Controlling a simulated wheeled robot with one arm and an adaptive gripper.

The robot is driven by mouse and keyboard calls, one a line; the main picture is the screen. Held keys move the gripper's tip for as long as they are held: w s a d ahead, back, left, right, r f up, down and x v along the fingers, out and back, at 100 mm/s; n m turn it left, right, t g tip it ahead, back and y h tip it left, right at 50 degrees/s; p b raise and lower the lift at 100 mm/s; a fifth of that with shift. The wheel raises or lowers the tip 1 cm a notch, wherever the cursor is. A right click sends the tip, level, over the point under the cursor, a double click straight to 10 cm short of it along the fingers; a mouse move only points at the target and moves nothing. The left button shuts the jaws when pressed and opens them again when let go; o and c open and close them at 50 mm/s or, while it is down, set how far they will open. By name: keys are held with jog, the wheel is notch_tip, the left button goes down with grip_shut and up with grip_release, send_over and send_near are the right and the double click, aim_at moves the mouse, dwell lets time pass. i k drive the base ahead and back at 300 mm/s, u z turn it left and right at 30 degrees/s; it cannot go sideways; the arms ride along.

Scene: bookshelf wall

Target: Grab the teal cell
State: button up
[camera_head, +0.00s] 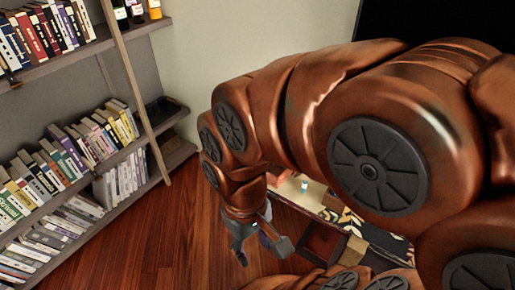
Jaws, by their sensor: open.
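A small pale item with a teal tint (304,185) stands on a light surface just right of my wrist. It may be the teal cell, but it is too small to be sure. My gripper (263,252) hangs below the end of my copper-coloured arm, low in the middle of the picture. Its grey fingers are spread apart, and I see nothing held between them. It is below and left of the pale item, apart from it in the picture. My arm covers much of the right side and hides part of that surface.
A bookshelf (85,179) full of books runs along the left, with bottles (121,14) on an upper shelf and a slanted wooden ladder rail (130,75). A brown box (322,241) and a patterned cloth (378,236) lie right of my gripper. The wooden floor (165,235) is clear.

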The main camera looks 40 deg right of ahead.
aim_at(304, 188)
jog(key=z, duration=0.05)
jog(key=k, duration=0.25)
jog(key=z, duration=0.35)
jog(key=i, duration=0.2)
jog(key=z, duration=0.4)
jog(key=k, duration=0.8)
jog(key=u, duration=1.3)
